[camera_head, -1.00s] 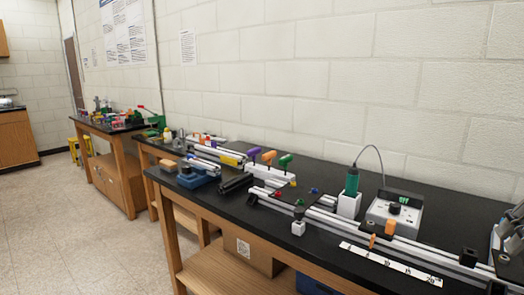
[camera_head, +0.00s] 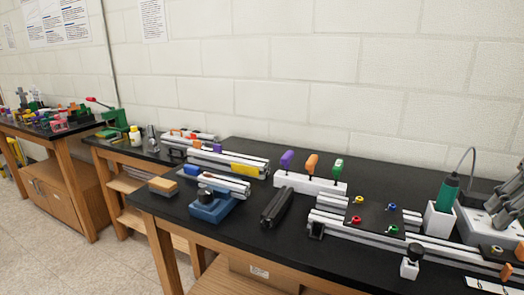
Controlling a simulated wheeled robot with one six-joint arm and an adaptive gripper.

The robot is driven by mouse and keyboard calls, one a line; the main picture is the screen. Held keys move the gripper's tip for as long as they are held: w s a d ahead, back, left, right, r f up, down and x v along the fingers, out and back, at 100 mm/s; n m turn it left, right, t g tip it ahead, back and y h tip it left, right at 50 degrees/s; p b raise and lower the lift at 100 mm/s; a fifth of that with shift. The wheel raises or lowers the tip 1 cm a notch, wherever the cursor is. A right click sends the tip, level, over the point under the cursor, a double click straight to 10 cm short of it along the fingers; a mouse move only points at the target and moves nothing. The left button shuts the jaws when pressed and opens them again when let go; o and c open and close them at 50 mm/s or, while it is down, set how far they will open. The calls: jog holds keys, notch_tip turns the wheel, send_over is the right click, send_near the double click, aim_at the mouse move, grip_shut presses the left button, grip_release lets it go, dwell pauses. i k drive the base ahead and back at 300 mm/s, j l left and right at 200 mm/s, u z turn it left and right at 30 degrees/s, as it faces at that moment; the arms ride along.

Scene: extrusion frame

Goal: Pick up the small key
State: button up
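Three keys with coloured handles stand in a white rack (camera_head: 310,184) on the black bench: a purple one (camera_head: 287,161), an orange one (camera_head: 311,164) and a green one (camera_head: 337,169). Their shafts are mostly hidden in the rack, and I cannot tell from the handles which key is the small one. My gripper (camera_head: 491,214) shows as grey fingers at the right edge, partly cut off. Its fingers look apart, with nothing seen between them. It is well to the right of the rack.
Aluminium rails (camera_head: 380,232) with small coloured knobs lie right of the rack. A green-handled tool (camera_head: 448,192) stands in a white holder by my gripper. A black bar (camera_head: 277,207) and a blue fixture (camera_head: 213,207) are in front left. Bare bench lies behind the rack.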

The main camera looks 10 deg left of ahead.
aim_at(285, 160)
jog(key=i+j, duration=0.1)
jog(key=j, duration=0.35)
jog(key=i+j, duration=0.1)
jog(key=j, duration=0.35)
jog(key=i+j, duration=0.15)
jog(key=j, duration=0.35)
jog(key=i+j, duration=0.1)
jog(key=j, duration=0.35)
jog(key=i+j, duration=0.1)
jog(key=j, duration=0.35)
